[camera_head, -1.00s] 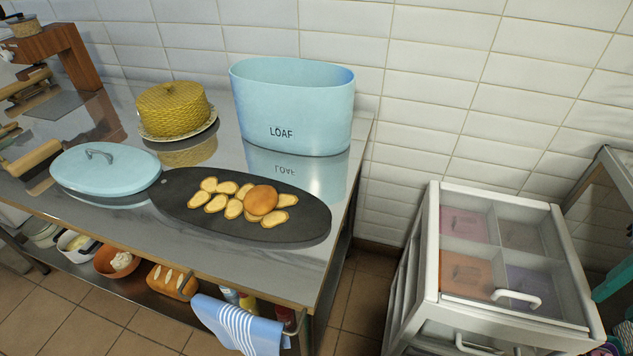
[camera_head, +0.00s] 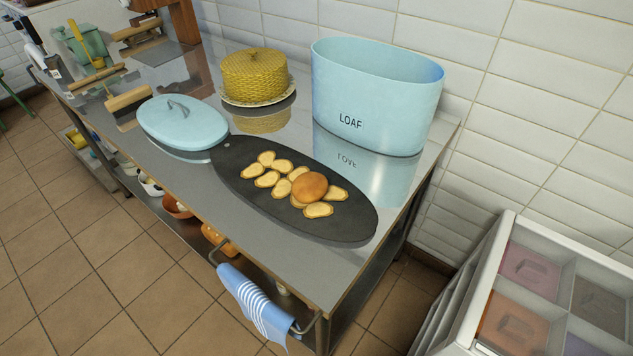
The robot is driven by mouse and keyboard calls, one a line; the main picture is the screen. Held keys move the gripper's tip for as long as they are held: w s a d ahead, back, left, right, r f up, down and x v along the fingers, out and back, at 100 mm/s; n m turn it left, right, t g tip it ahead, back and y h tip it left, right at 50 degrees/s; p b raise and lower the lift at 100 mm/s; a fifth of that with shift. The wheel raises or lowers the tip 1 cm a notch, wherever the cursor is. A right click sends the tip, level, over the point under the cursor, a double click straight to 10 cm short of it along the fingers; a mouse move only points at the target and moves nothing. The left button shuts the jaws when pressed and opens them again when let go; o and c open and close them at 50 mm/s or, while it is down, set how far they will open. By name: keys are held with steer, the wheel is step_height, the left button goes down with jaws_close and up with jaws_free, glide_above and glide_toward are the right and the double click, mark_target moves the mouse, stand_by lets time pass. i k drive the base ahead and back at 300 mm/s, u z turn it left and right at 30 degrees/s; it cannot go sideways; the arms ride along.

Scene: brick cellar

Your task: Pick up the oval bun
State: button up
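A round-looking golden-brown bun (camera_head: 309,187) rests on several flat bread slices (camera_head: 267,179) on a dark oval board (camera_head: 240,157). The board lies on the steel table (camera_head: 300,268), near its right end. From this angle I cannot tell how oval the bun is. Below the table, an orange-brown loaf (camera_head: 215,237) shows partly on the lower shelf, mostly hidden by the table edge. My gripper is not in view.
A blue bin marked LOAF (camera_head: 372,105) stands behind the board. A blue lid (camera_head: 183,124) lies left of it, and a yellow woven cover (camera_head: 255,78) stands behind. A striped towel (camera_head: 258,305) hangs in front. A white cabinet (camera_head: 470,305) stands right; floor (camera_head: 75,280) is clear at left.

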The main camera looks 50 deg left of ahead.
mark_target(309, 187)
steer(key=u, duration=0.05)
steer(key=k, duration=2)
steer(key=u, duration=1.05)
steer(key=i, duration=1.4)
steer(key=z, duration=0.05)
